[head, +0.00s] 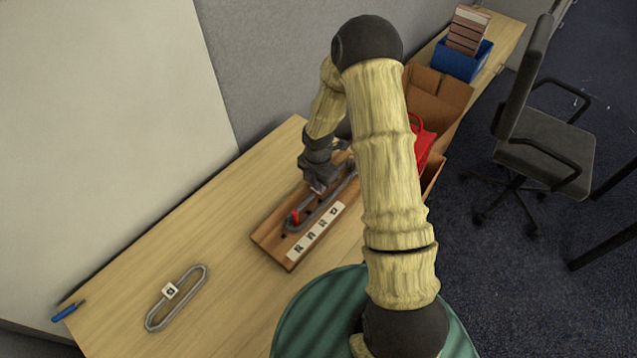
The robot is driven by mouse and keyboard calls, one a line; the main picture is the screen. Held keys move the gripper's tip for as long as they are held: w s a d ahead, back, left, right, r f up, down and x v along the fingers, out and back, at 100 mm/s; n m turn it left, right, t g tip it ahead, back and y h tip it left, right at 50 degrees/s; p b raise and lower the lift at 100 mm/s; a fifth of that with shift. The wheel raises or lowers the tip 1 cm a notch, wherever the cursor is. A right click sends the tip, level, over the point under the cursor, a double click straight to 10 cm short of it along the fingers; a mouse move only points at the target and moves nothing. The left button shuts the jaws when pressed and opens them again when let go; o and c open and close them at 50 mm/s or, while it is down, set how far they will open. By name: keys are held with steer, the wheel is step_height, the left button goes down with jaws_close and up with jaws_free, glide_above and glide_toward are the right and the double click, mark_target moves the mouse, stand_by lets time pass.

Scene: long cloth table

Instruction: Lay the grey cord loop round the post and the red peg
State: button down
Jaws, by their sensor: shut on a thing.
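A grey cord loop (326,211) is at the wooden board, stretched along its length. My gripper (318,187) is shut on this loop, over the middle of the board, with a small pale patch at its fingertips. The red peg (295,217) stands near the board's left end, and the loop's near end appears to pass around it. I cannot tell whether the loop rests on the board or is held just above it. The loop's far end runs towards my arm; the post is not clearly visible there, behind my gripper and arm.
The wooden board (268,238) has dark holes and a white strip (318,232) with symbols. A second grey loop (197,290) with a white tag lies at left, near a blue-handled tool (68,311). A cardboard box (440,92) with a red bag (424,142) and a blue bin (462,64) stand beyond.

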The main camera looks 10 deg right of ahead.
stand_by(0.3)
steer(key=c, duration=1.4)
jaws_free()
steer(key=shift+f, duration=0.1)
steer(key=shift+o, duration=0.2)
step_height(320, 180, up, 18)
steer(key=shift+f, duration=0.25)
